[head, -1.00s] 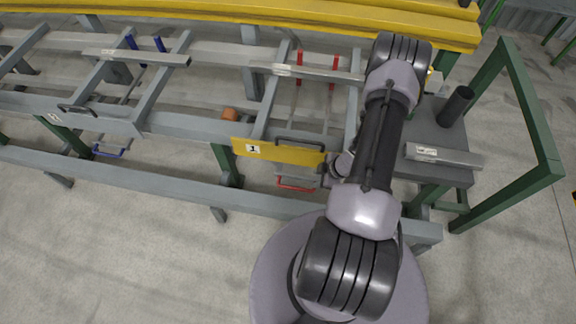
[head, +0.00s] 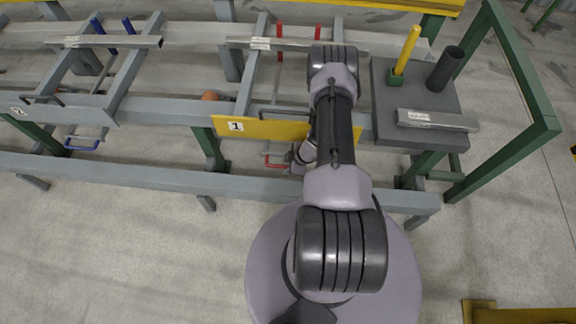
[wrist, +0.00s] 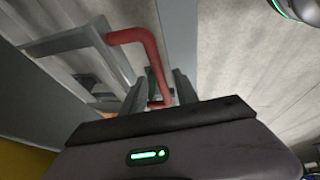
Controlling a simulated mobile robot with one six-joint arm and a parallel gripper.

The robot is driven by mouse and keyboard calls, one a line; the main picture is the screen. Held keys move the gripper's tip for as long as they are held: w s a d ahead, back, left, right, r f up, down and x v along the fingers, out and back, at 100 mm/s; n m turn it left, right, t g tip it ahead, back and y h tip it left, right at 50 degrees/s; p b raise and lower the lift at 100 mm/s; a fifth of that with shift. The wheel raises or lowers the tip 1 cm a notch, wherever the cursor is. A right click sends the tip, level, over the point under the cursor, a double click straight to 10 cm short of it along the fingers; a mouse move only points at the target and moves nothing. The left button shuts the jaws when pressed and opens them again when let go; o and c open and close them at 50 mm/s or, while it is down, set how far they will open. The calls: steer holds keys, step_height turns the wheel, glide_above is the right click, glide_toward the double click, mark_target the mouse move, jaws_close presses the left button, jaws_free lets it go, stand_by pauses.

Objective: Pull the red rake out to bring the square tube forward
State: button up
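The red rake's handle (head: 276,164) shows below the yellow front plate in the head view, partly hidden by my arm. Its two red upright prongs (head: 280,42) stand behind a grey square tube (head: 240,41), which lies crosswise on the table and has a white label. In the wrist view the red handle (wrist: 133,37) bends down between the two fingers of my gripper (wrist: 160,88). The fingers look apart, one on each side of the bar; I see no clear grip. In the head view my gripper (head: 301,158) is beside the handle, mostly hidden.
The yellow plate (head: 262,129) marked 1 has a dark handle. A blue rake (head: 84,143) and another tube (head: 75,42) are at the left. A grey side table (head: 390,125) holds a short tube (head: 436,120), a dark cylinder (head: 446,70) and a yellow post (head: 406,50). An orange object (head: 210,96) lies behind the rail.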

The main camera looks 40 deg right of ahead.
jaws_close()
stand_by(1.4)
